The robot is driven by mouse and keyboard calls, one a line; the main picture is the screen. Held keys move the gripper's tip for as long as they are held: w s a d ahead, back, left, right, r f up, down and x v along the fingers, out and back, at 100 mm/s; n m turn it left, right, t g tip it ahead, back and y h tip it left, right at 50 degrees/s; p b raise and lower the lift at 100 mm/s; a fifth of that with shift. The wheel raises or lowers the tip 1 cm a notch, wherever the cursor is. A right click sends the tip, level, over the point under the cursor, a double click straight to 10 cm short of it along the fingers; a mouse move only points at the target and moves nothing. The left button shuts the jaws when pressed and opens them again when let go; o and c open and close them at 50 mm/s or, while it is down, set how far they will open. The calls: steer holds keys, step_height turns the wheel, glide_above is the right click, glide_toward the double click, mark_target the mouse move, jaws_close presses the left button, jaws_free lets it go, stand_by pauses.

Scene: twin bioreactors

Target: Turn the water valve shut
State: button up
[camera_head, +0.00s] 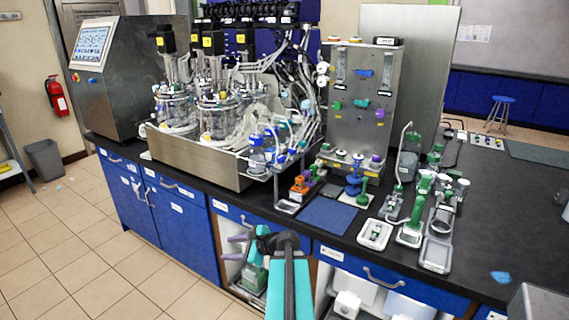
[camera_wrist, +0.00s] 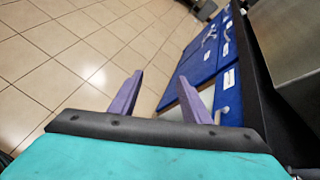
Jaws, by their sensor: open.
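My gripper (camera_head: 231,247) is in front of the bench's cabinets, below the worktop, with its purple fingers pointing left. In the wrist view my gripper (camera_wrist: 160,76) is open and nothing is between its fingers. A steel panel (camera_head: 345,118) on the bench carries small green, blue and purple knobs, including a blue one (camera_head: 363,73). A blue valve-like fitting (camera_head: 354,178) stands on the bench below the panel. I cannot tell which of these is the water valve. My gripper is well apart from all of them, and none shows in the wrist view.
Blue cabinets (camera_head: 180,215) stand below. The tiled floor at left is open.

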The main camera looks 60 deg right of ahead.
steer(key=s+d+r+m+t+h, duration=0.35)
steer(key=s+d+r+m, duration=0.3)
steer(key=d+r, duration=0.55)
steer(key=m+h, duration=0.5)
glide_toward(283, 158)
steer(key=v, duration=0.5)
steer(key=shift+s+d+f+n+t+p, duration=0.2)
steer(key=shift+f+n+t+p, duration=0.05)
steer(key=shift+f+t+p, duration=0.1)
steer(key=shift+w, duration=0.1)
steer(key=p+x, duration=0.3)
steer(key=x, duration=1)
steer(key=shift+w+f, duration=0.1)
steer(key=shift+w, duration=0.25)
steer(key=c, duration=1)
steer(key=shift+c, duration=0.2)
